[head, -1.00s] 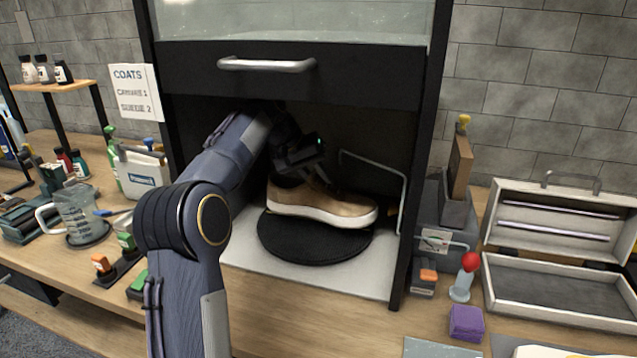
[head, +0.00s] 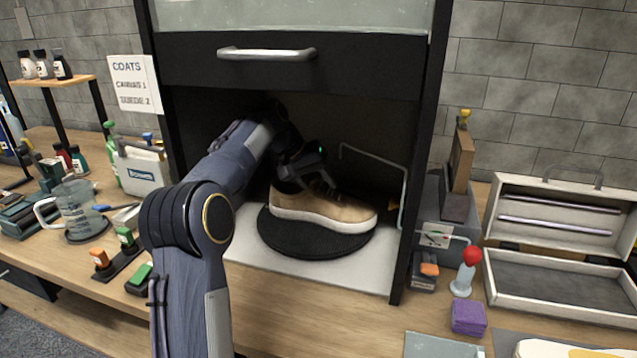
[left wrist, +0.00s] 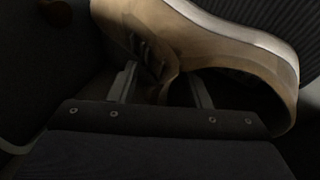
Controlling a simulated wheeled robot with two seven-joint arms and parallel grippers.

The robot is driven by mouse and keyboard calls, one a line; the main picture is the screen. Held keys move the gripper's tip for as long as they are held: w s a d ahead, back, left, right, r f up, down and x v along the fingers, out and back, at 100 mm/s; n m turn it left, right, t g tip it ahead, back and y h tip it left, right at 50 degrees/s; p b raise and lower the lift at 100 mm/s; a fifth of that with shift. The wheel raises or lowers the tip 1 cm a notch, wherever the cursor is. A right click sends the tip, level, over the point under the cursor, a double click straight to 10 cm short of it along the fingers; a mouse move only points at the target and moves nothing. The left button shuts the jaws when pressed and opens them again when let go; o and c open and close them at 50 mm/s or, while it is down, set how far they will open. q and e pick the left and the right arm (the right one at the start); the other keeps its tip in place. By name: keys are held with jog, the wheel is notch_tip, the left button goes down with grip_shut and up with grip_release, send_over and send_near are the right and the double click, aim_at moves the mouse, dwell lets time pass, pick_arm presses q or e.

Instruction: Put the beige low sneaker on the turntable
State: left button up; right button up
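The beige low sneaker (head: 322,208) has a tan upper, a white sole and dark laces. It sits upright on the round black turntable (head: 312,245), toe to the right. My left gripper (head: 318,180) reaches down over the sneaker's ankle opening. In the left wrist view, its two fingers (left wrist: 163,90) stand apart on either side of the sneaker's collar edge, with visible gaps. One finger is at the opening, the other by the laces. The sneaker's heel and sole (left wrist: 262,40) show there too. My right gripper is not in view.
The turntable stands on a white floor inside a black cabinet, below its raised front with a handle (head: 266,53). A bent metal rod (head: 375,165) is at the cabinet's right. Bottles and tools crowd the left bench. A purple sponge (head: 467,317) and open case (head: 560,290) lie right.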

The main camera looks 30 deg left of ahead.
pick_arm(q)
jog(key=shift+p+v, duration=0.95)
jog(key=shift+v, duration=2.85)
